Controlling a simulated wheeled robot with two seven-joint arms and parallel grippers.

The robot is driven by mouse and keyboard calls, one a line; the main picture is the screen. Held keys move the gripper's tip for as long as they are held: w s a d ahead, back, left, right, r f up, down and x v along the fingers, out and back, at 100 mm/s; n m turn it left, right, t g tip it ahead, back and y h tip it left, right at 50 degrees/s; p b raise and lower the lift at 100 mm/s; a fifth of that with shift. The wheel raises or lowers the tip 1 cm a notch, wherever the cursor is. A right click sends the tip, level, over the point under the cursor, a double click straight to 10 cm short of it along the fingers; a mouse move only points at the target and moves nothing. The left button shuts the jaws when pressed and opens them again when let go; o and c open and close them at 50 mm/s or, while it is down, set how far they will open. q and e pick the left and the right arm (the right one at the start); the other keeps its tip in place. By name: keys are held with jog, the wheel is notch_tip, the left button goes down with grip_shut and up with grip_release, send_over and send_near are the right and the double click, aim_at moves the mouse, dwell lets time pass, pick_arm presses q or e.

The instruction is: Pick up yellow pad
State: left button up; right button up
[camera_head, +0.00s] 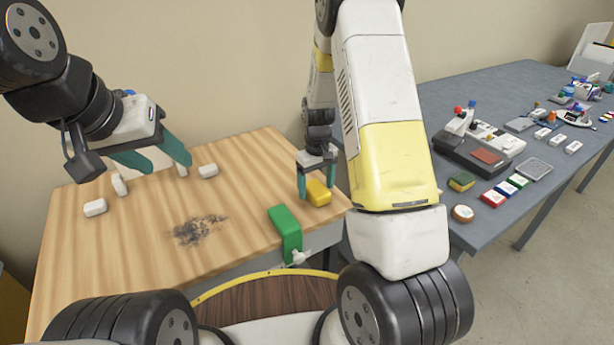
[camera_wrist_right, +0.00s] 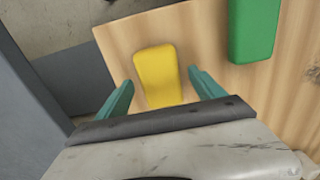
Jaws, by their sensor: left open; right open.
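The yellow pad (camera_head: 318,193) lies on the wooden table near its right edge. In the right wrist view the yellow pad (camera_wrist_right: 158,76) sits between and slightly beyond the two teal fingers. My right gripper (camera_head: 317,188) is open above the pad, its fingers on either side of it; it also shows in the right wrist view (camera_wrist_right: 160,90). I cannot tell whether the fingers touch the pad. My left gripper (camera_head: 160,160) is open and empty above the left part of the table.
A green block (camera_head: 285,232) lies beside the pad at the table's front edge; it also shows in the right wrist view (camera_wrist_right: 254,28). Several white pieces (camera_head: 96,207) and a dark smudge (camera_head: 198,230) are on the wooden table (camera_head: 120,260). A grey table (camera_head: 470,100) with many items stands right.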

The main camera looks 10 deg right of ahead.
aim_at(316, 188)
jog(key=shift+s+f, duration=0.1)
jog(key=shift+f, duration=0.6)
jog(key=c, duration=1.4)
notch_tip(316, 188, up, 10)
jog(key=shift+r, duration=0.1)
jog(key=shift+c, duration=0.2)
